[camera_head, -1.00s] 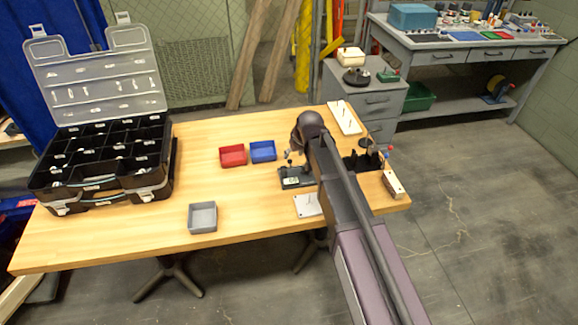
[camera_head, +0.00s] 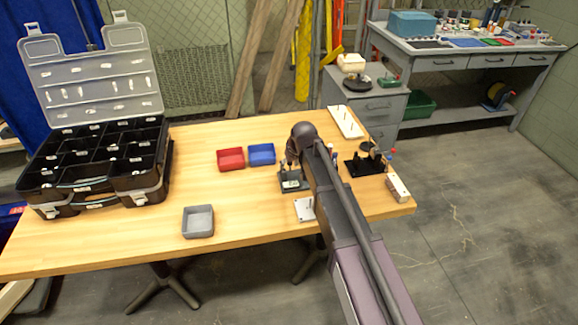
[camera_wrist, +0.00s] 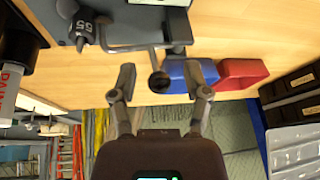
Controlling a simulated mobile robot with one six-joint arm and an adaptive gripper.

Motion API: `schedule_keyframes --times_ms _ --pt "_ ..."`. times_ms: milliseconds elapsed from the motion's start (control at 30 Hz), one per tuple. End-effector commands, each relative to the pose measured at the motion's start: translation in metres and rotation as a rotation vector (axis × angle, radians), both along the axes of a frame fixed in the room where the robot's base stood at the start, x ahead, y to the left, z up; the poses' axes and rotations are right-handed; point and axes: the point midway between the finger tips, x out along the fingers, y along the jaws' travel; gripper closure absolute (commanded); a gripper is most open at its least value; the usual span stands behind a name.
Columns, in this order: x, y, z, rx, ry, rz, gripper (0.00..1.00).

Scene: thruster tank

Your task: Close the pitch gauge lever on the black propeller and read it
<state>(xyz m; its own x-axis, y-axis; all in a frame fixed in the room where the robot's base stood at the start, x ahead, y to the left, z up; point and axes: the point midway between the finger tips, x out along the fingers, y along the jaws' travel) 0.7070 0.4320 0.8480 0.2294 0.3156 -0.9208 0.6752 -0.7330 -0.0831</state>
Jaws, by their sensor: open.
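The pitch gauge (camera_head: 291,185) is a dark stand with a small pale display near the table's right half. In the wrist view its grey body (camera_wrist: 60,12) fills the upper left, with a dark knob marked 55 (camera_wrist: 85,28). A thin lever (camera_wrist: 125,47) with a round dark end knob (camera_wrist: 159,82) reaches down from it. My gripper (camera_wrist: 161,86) is open, its fingers on either side of the end knob; I cannot tell whether they touch it. In the head view my arm hides much of the gauge area. I cannot make out the black propeller clearly.
A red bin (camera_head: 231,159) and a blue bin (camera_head: 262,154) stand left of the gauge. A grey tray (camera_head: 198,222), a white plate (camera_head: 305,209), a black rack (camera_head: 364,164) and an open black case (camera_head: 100,160) share the table. The table's middle left is clear.

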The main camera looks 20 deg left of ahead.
Motion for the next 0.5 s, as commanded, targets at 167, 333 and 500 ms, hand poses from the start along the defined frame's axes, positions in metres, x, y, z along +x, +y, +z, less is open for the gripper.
schedule_keyframes --times_ms 167,333,500 --pt "0.0 0.0001 0.0 0.0 0.0 0.0 0.38" --pt "0.0 0.0001 0.0 0.0 0.0 0.0 0.59" --pt "-0.0001 0.0001 0.0 0.0 0.0 0.0 1.0"
